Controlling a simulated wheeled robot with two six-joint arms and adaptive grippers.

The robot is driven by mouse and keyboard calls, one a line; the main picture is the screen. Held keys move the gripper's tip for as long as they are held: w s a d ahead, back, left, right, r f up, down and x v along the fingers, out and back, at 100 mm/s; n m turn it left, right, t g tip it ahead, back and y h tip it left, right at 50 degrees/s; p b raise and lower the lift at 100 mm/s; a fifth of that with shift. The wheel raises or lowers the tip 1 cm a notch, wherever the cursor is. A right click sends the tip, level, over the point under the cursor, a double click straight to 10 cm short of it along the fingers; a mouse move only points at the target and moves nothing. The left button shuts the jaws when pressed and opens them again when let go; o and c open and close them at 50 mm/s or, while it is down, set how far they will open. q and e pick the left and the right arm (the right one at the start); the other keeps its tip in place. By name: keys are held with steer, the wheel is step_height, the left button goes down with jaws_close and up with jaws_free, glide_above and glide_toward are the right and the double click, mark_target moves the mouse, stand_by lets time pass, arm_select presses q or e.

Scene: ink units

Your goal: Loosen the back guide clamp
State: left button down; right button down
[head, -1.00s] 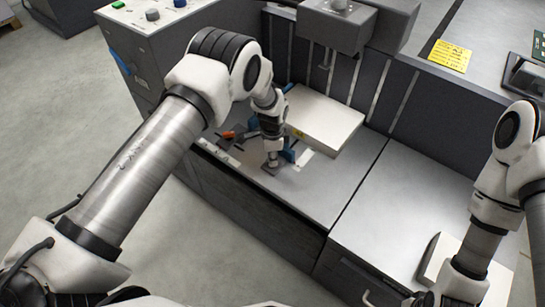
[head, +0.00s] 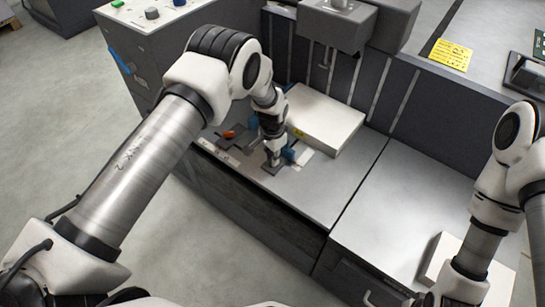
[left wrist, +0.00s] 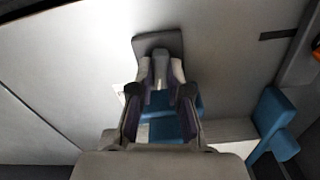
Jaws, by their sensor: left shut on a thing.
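My left gripper (head: 272,160) points down at the grey bed of the machine, beside the stack of white paper. In the left wrist view its fingers (left wrist: 161,82) are shut on a small grey clamp handle (left wrist: 160,65), which rises from a dark grey plate (left wrist: 158,42). I take this as the back guide clamp. A second blue block (left wrist: 277,112) stands to the right in that view. My right gripper is out of view; only its arm shows at the right.
A white paper stack (head: 325,120) lies behind my left gripper. An orange-tipped part (head: 229,134) sits to its left. A grey overhead unit (head: 338,25) hangs above, and a control box (head: 150,30) stands at the back left.

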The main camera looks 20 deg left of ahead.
arm_select(q)
steer(key=n, duration=0.5)
steer(key=shift+f+n+b, duration=0.1)
steer(key=shift+n+b, duration=0.2)
steer(key=shift+b, duration=0.05)
steer(key=n, duration=0.5)
steer(key=shift+n+b, duration=0.3)
steer(key=shift+b, duration=0.1)
steer(key=c, duration=1.1)
jaws_free()
step_height(320, 180, up, 12)
steer(key=shift+r, duration=0.1)
